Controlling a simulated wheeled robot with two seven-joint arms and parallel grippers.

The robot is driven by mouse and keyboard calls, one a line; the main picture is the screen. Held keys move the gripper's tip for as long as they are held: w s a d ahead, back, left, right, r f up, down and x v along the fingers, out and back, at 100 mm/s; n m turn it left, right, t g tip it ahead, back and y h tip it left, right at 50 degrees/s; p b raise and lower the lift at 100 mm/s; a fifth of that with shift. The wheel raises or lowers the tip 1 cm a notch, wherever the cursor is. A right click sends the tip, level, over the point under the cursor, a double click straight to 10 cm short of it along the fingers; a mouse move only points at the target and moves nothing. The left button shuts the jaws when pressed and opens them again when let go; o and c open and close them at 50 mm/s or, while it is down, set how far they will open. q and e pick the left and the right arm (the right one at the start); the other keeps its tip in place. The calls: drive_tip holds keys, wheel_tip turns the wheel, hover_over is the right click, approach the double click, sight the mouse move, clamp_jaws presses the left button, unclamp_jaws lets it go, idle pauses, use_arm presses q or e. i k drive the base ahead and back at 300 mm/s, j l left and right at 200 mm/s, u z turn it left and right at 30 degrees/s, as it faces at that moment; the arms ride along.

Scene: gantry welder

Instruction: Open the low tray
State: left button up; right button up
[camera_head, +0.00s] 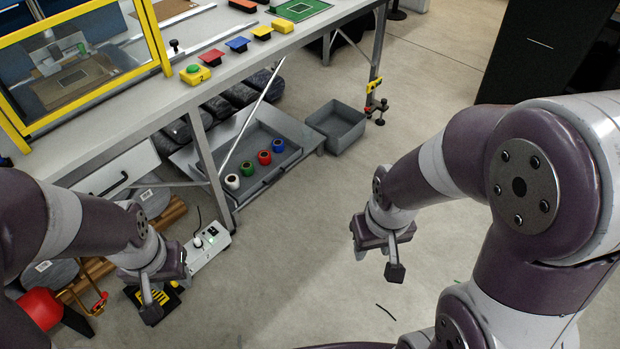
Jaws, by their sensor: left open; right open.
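The low tray (213,153) is a shallow grey tray below the workbench. Its front part sticks out past the bench's front edge, and its back part lies under the bench. A white, a green, a red and a blue round piece (264,157) stand in a row in it. A bench leg and a thin diagonal brace cross in front of it. My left gripper (165,290) is open and empty, lower left of the tray, near the power strip. My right gripper (378,260) is open and empty over bare floor, right of and apart from the tray.
A grey bin (338,128) stands right of the tray. A white drawer (112,172) with a black handle hangs under the bench at left. A power strip (208,245), a red round object (41,309) and wooden bars lie at lower left.

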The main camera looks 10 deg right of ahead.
sight(258, 137)
drive_tip(key=i+z, duration=0.25)
drive_tip(key=i, duration=0.25)
drive_tip(key=i+z, duration=0.25)
drive_tip(key=i, duration=0.3)
drive_tip(key=i+j+z, duration=0.25)
drive_tip(key=i, duration=0.2)
drive_tip(key=i+j+z, duration=0.25)
drive_tip(key=i, duration=0.25)
